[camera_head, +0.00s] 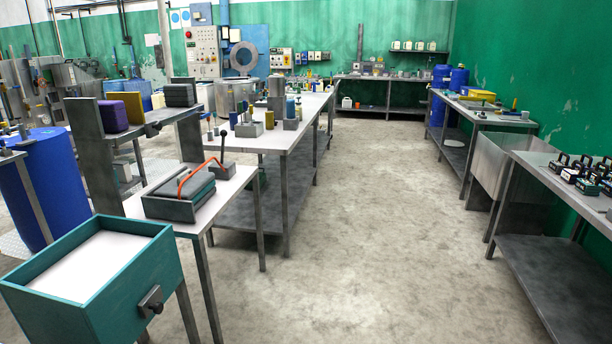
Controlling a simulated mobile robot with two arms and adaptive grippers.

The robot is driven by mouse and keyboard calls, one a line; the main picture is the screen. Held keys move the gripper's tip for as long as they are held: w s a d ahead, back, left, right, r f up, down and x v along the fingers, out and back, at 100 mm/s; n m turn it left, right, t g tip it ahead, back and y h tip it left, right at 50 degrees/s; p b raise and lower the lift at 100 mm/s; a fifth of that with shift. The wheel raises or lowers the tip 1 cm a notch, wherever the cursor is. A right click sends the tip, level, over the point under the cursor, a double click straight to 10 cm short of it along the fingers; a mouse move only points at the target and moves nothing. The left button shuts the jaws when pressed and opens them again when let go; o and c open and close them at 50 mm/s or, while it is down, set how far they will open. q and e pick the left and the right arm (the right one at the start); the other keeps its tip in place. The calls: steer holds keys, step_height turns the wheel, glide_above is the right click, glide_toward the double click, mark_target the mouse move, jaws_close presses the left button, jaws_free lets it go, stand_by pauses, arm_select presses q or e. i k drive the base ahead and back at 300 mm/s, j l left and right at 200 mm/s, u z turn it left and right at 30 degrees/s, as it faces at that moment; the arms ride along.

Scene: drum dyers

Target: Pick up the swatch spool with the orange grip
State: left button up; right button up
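I cannot pick out a swatch spool with an orange grip for certain. The clearest orange part is a bent orange handle (197,176) over a grey box with dark pads (181,203), on the near white-topped table (141,207). Small upright pieces, some yellow or blue, stand on the longer table behind; one yellow piece (269,120) sits on a grey block. Several black-handled items (573,171) sit on the right bench, too small to identify. Neither of my grippers is in view.
A teal open box (136,284) with a white inside stands at the near left. A blue drum (62,185) is at the left. Benches (553,285) line the right green wall, with a metal basin (507,168) between them. The concrete floor (375,230) in the middle is clear.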

mark_target(209, 133)
steer(key=i, duration=0.7)
steer(key=i+l+u, duration=0.15)
steer(key=i, duration=0.6)
steer(key=i+l, duration=0.1)
steer(key=i, duration=0.6)
steer(key=i+l+u, duration=0.15)
steer(key=i+u, duration=0.2)
steer(key=i, duration=0.15)
steer(key=i+l+u, duration=0.75)
steer(key=i, duration=0.15)
